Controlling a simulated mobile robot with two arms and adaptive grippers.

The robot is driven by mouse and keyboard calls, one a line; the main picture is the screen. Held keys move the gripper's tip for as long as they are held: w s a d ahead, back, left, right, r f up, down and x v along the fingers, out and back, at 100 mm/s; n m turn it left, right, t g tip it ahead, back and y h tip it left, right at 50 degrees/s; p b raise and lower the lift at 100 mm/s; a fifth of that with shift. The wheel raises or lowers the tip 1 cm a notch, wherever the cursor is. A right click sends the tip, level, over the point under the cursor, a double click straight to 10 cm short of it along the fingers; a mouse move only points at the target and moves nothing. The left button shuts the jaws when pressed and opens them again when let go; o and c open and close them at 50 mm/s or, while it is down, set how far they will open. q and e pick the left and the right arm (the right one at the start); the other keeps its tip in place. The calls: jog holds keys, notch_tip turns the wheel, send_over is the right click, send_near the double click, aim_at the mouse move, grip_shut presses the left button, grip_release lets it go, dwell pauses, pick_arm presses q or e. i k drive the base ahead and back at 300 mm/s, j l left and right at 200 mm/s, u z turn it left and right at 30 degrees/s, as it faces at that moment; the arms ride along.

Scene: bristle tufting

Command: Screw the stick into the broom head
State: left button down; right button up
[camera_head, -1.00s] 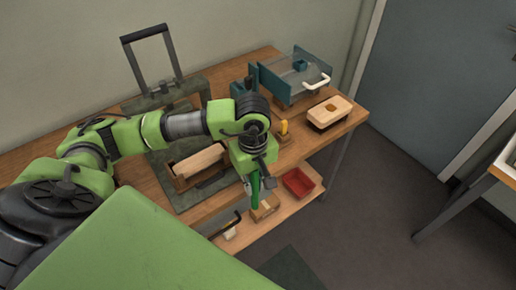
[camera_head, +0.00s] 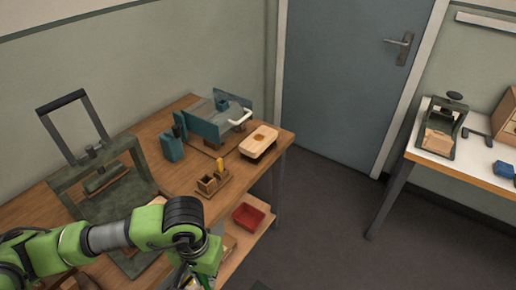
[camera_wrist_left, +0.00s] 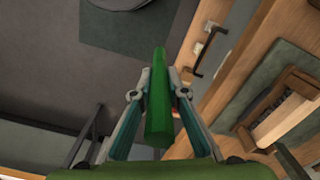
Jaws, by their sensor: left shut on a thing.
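My left gripper (camera_wrist_left: 158,94) is shut on a green stick (camera_wrist_left: 158,115), which runs away from the wrist between the two fingers. In the head view the left gripper (camera_head: 192,282) is at the bottom edge, in front of the workbench, and is partly cut off. A pale wooden block with a hole (camera_head: 259,140), possibly the broom head, lies at the right end of the workbench, apart from the stick. Another wooden block (camera_head: 438,141) sits in a dark fixture (camera_head: 446,113) on the right-hand table. My right gripper is not in view.
The workbench (camera_head: 187,178) bears a teal guarded fixture (camera_head: 202,128), a dark press frame (camera_head: 62,178) and a small wooden holder (camera_head: 208,184). A red tray (camera_head: 249,217) lies on the lower shelf. Open floor (camera_head: 325,215) separates the bench from the right-hand table (camera_head: 482,172).

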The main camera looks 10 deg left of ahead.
aim_at(256, 146)
jog(key=i+l+u, duration=0.1)
jog(key=u, duration=1.15)
jog(key=i+l+u, duration=0.15)
jog(key=l+u, duration=0.35)
jog(key=l, duration=0.2)
jog(key=l+u, duration=0.5)
jog(key=l, duration=0.15)
jog(key=k+l+u, duration=0.1)
jog(key=l+u, duration=0.4)
jog(key=l, duration=0.2)
jog(key=k+l, duration=0.1)
jog(key=l, duration=0.3)
jog(key=k+l, duration=0.1)
jog(key=l, duration=0.3)
jog(key=k+l, duration=0.1)
jog(key=l, duration=0.25)
jog(key=k+l, duration=0.1)
jog(key=l, duration=0.3)
jog(key=k+l+u, duration=0.1)
jog(key=l, duration=0.3)
